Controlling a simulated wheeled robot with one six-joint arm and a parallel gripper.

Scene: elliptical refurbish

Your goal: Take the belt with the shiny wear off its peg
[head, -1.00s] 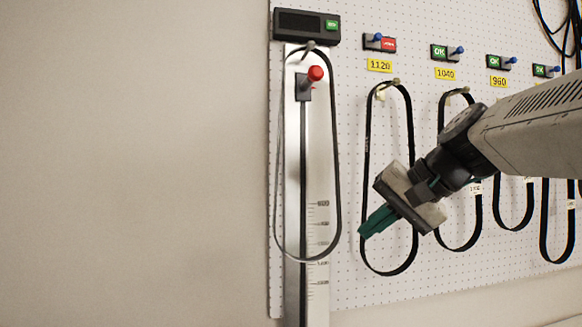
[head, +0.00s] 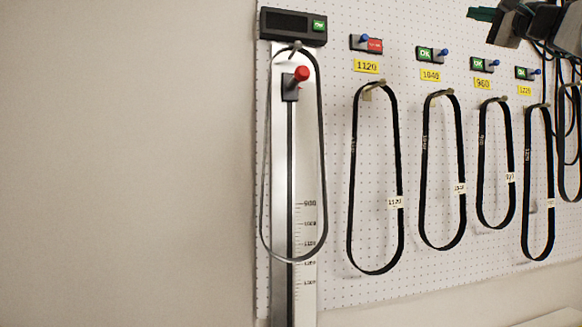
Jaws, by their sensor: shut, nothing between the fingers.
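A belt (head: 323,150) hangs on a hook over the measuring gauge (head: 308,180); its left and lower parts look grey and glossy. Black belts hang on pegs to the right, under the labels 1120 (head: 397,140), 1040 (head: 461,140) and 960 (head: 511,150), with another (head: 551,165) further right. These look mostly dark; I cannot tell shiny wear on them at this size. My gripper (head: 479,14) is at the top right edge, above the 960 label and clear of the belts.
Small units with blue levers sit above the pegs; the one over 1120 (head: 374,44) shows red, the others green. A red knob (head: 301,74) is on the gauge below a dark display (head: 290,24). Black cables hang at far right. The wall at left is bare.

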